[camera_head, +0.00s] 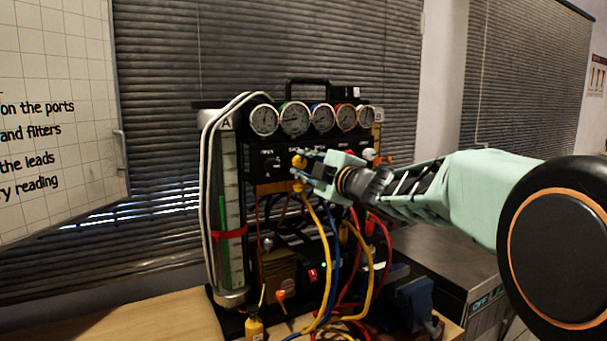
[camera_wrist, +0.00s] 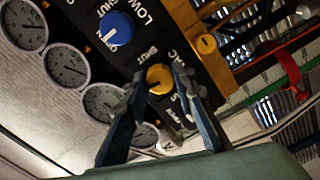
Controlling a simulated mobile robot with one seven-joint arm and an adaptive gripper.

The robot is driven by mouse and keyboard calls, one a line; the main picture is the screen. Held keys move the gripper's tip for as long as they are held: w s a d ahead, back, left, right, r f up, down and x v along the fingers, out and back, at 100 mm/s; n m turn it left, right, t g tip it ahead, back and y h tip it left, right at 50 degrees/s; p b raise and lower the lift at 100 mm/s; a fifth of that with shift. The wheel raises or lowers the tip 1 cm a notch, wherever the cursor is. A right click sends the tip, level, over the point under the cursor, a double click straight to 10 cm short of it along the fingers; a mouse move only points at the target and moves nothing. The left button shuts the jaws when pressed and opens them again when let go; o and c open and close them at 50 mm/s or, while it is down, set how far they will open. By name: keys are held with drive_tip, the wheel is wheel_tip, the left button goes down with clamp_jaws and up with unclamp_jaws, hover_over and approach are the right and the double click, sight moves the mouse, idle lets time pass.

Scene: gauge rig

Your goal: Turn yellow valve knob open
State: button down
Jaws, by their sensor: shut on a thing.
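The yellow valve knob (camera_wrist: 160,79) sits on the black panel in the wrist view, beside the printed words SHUT and VAC. My gripper (camera_wrist: 159,81) has one finger on each side of the knob and is shut on it. A white mark shows on the knob's face; how far it is turned is hard to tell. In the head view, my gripper (camera_head: 307,170) reaches in from the right to the panel front, where the fingers partly cover the knob area.
A blue knob (camera_wrist: 115,27) labelled LOW is beside the yellow one. A row of round gauges (camera_head: 295,118) runs above. Yellow hoses (camera_head: 325,235), with blue and red ones, hang below my gripper. A clear column (camera_head: 230,210) stands left. A yellow bottle (camera_head: 254,327) stands in front.

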drive_tip(key=shift+n+b, duration=0.65)
drive_tip(key=shift+n, duration=0.55)
drive_tip(key=c, duration=1.6)
unclamp_jaws()
drive_tip(key=shift+s+d, duration=0.1)
drive_tip(key=v, duration=0.7)
drive_tip(key=shift+s, duration=0.1)
